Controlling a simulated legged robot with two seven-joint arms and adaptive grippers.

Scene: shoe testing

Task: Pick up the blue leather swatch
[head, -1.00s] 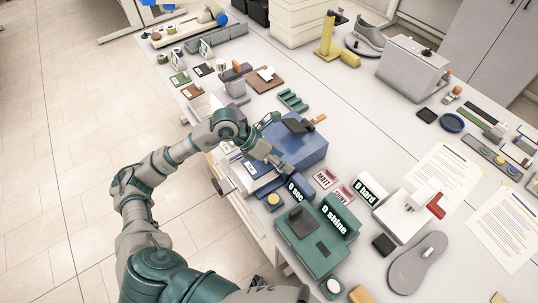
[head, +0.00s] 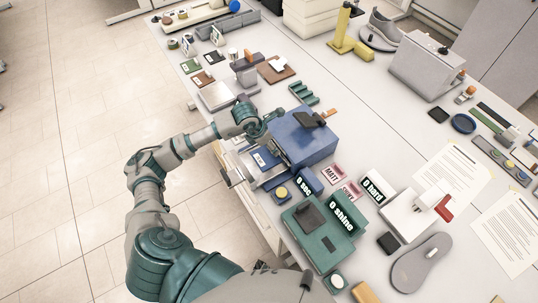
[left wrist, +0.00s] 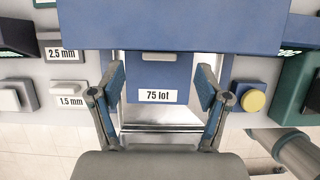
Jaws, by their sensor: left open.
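A flat blue piece with a white label reading "75 lot", which looks like the blue leather swatch (head: 264,170), lies on the metal bed at the front of the blue machine (head: 300,140). In the left wrist view, the swatch (left wrist: 158,72) is in the middle, its far end under the machine's blue edge. My left gripper (head: 264,124) is beside the machine's left side, open and empty. In the left wrist view its two fingers (left wrist: 160,88) stand apart, one on each side of the swatch in the picture. I cannot tell the height between them. My right gripper is not shown.
A yellow button (left wrist: 252,101) is right of the swatch. Blocks marked 2.5 mm (left wrist: 62,53) and 1.5 mm (left wrist: 70,100) are on the left. A green device with a "0 shine" display (head: 318,228) stands in front. Small swatch cards (head: 202,78) lie farther back.

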